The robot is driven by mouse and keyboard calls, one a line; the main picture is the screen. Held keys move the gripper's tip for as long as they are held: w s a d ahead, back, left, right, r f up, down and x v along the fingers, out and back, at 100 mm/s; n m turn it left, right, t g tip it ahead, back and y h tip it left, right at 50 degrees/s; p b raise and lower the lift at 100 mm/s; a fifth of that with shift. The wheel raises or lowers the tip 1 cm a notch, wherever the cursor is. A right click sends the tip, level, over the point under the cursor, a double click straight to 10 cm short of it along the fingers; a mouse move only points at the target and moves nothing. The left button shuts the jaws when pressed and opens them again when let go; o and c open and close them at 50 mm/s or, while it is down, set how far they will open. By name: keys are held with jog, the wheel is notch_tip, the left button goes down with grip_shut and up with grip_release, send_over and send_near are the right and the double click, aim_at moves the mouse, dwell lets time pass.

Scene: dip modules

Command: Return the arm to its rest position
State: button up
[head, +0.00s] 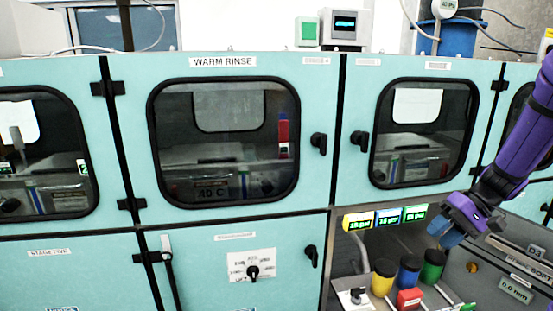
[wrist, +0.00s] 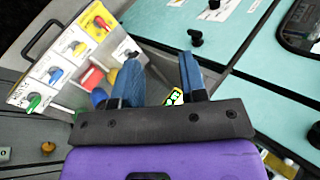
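My purple arm (head: 522,135) comes in from the right edge of the head view and reaches down and to the left. My gripper (head: 450,232), with blue fingers, hangs in front of the recess below the right-hand window door. In the wrist view my gripper (wrist: 160,75) has its two blue fingers apart, with nothing held between them. Its fingertips look clear of the panel behind, though the exact distance is hard to tell.
The teal WARM RINSE door (head: 222,135) is shut. A grey panel (head: 510,262) lies right of the recess.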

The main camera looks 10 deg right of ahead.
jog(key=s+a+r+n+t+h, duration=0.1)
jog(key=s+a+r+t+h, duration=0.1)
jog(key=s+a+r+h, duration=0.2)
jog(key=s+a+r+n+t+h, duration=0.1)
jog(key=s+a+r+t+h, duration=0.2)
jog(key=s+a+r, duration=0.7)
jog(key=s+r+h, duration=0.1)
jog(key=s+r, duration=0.2)
jog(key=r, duration=0.1)
jog(key=shift+s+r+n, duration=0.15)
jog(key=shift+r+n, duration=0.1)
jog(key=shift+n, duration=0.15)
jog(key=shift+o, duration=0.3)
jog(key=shift+a, duration=0.1)
dwell(1.2)
